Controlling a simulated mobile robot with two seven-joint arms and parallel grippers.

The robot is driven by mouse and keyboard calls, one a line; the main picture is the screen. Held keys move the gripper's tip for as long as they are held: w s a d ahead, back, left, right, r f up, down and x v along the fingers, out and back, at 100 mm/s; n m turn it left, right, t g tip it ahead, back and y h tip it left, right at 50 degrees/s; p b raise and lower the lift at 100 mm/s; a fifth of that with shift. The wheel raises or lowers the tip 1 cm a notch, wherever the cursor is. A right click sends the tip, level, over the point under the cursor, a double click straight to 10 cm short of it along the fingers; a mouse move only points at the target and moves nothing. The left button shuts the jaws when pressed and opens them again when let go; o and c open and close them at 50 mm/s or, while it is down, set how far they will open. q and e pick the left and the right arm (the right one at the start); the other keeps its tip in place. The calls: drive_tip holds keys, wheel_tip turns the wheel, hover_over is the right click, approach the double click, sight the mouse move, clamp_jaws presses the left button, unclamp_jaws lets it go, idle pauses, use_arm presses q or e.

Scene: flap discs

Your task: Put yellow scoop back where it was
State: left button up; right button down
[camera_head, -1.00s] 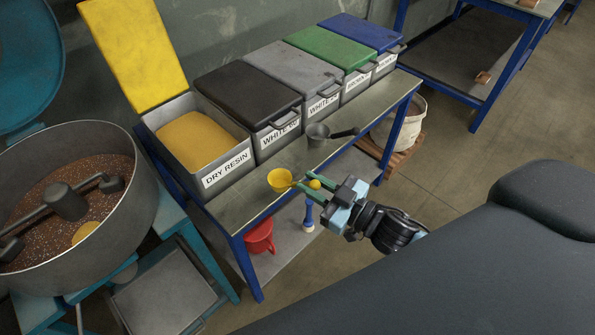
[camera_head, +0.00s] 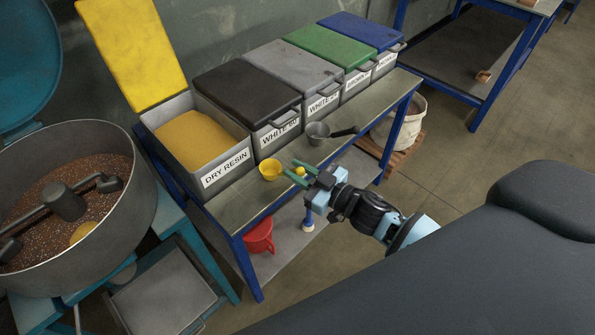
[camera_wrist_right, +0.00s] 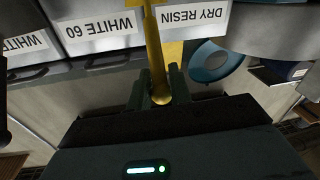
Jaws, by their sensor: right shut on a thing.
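The yellow scoop (camera_head: 270,169) is at the front edge of the blue-framed table, in front of the dry resin bin, its cup opening upward. Whether its cup touches the tabletop I cannot tell. My right gripper (camera_head: 299,170) is shut on the scoop's handle, near the round end knob. In the right wrist view the yellow handle (camera_wrist_right: 154,60) runs up from between the green fingers (camera_wrist_right: 157,88); the cup is out of that view. My left gripper is not in view.
The open dry resin bin (camera_head: 236,173) holds yellow powder. A grey scoop (camera_head: 318,134) lies to the right on the tabletop. Lidded bins stand behind. A red jug (camera_head: 259,237) sits on the lower shelf. A mixing drum (camera_head: 128,222) stands at left.

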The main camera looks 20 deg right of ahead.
drive_tip(key=shift+f, duration=0.15)
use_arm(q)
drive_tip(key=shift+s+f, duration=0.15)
use_arm(e)
drive_tip(key=c, duration=1.3)
unclamp_jaws()
drive_tip(key=shift+s, duration=0.1)
use_arm(q)
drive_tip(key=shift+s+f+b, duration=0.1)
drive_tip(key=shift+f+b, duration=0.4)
drive_tip(key=shift+b, duration=0.05)
use_arm(e)
drive_tip(key=shift+v, duration=5.95)
